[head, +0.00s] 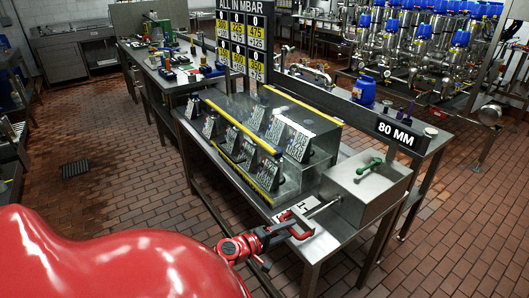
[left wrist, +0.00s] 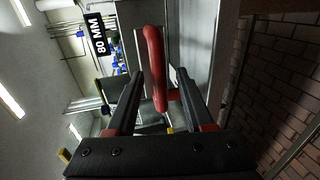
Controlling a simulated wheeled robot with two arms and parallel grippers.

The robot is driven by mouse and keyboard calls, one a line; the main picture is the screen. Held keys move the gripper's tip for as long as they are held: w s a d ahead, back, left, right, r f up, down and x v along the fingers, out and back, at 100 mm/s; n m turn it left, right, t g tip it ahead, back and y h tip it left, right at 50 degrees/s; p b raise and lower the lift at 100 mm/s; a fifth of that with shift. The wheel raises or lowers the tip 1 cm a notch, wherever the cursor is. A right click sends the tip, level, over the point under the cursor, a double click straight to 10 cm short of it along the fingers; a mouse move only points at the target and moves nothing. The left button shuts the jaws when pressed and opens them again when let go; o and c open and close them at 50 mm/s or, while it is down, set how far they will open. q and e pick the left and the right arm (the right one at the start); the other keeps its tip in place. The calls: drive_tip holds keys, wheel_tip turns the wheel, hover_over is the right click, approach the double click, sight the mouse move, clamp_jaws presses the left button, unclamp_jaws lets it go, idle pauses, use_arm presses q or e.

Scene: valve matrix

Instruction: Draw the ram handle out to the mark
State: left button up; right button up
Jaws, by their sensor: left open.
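The ram handle (head: 303,229) is a red bar grip at the end of a thin metal rod (head: 324,207) that comes out of a steel box (head: 368,190). In the left wrist view the handle (left wrist: 153,68) stands between my two black fingers, with a gap visible on both sides. My left gripper (head: 284,222) is open at the handle; whether a finger touches it I cannot tell. A white plate (head: 318,240) with black markings lies by the rod, partly hidden by the handle and gripper. My right gripper is not in view.
A green lever (head: 368,166) sits on the steel box. An "80 MM" sign (head: 395,133) stands behind it. Open brick floor (head: 458,225) lies at right.

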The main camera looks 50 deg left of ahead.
use_arm(q)
drive_tip(key=v, duration=1.6)
drive_tip(key=shift+b, duration=0.3)
drive_tip(key=shift+a, duration=0.1)
